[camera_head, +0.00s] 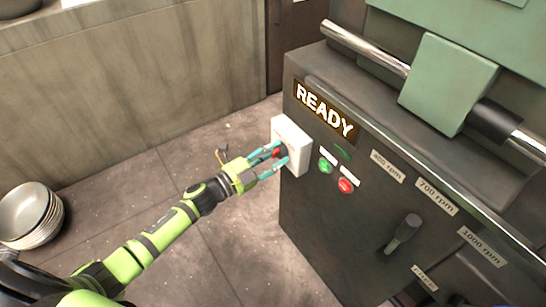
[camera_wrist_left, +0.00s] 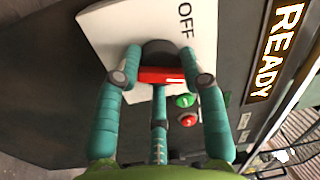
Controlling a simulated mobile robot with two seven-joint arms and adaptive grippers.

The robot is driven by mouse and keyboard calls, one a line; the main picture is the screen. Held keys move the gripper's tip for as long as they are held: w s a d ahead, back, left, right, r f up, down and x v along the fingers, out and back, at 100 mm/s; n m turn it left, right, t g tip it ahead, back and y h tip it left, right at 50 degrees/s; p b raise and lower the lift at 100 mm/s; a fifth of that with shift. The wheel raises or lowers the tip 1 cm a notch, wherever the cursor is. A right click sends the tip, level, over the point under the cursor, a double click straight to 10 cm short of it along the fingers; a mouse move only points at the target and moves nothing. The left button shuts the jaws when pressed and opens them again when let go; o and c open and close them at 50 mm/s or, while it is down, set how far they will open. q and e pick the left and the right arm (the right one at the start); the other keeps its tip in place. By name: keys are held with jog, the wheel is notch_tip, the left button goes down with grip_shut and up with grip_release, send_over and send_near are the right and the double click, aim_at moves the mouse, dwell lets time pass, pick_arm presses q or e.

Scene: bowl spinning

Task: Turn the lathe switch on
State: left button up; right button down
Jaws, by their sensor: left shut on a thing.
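The lathe (camera_head: 330,210) is a dark grey machine with green parts on top, at the right in the head view. A white switch plate (camera_head: 293,143) sits on its left corner and also shows in the left wrist view (camera_wrist_left: 95,28). The red switch handle (camera_wrist_left: 160,76) stands out from a dark round base on the plate. The word OFF is printed on the plate beside it. My left gripper (camera_head: 275,157) is shut on the red handle, with fingers on both sides of it. Its fingers partly hide the handle in the head view. My right gripper is not in view.
A lit READY sign (camera_head: 324,110) is above the switch. A green button (camera_head: 325,166) and a red button (camera_head: 346,185) sit right of the plate. A speed lever (camera_head: 403,233) is among rpm labels. Stacked bowls (camera_head: 28,214) stand at the left. The floor between is clear.

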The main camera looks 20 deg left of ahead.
pick_arm(q)
jog(key=m, duration=0.1)
jog(key=m+b, duration=0.1)
jog(key=m, duration=0.1)
jog(key=shift+d+r+m+h, duration=0.1)
jog(key=shift+d+m+h, duration=0.1)
jog(key=shift+m+h, duration=0.1)
jog(key=shift+m+b, duration=0.5)
jog(key=shift+m, duration=0.6)
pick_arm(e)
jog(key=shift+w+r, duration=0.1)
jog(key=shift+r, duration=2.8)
pick_arm(q)
jog(key=shift+d, duration=0.1)
jog(key=o, duration=1.1)
jog(key=shift+g, duration=0.3)
jog(key=shift+o, duration=0.2)
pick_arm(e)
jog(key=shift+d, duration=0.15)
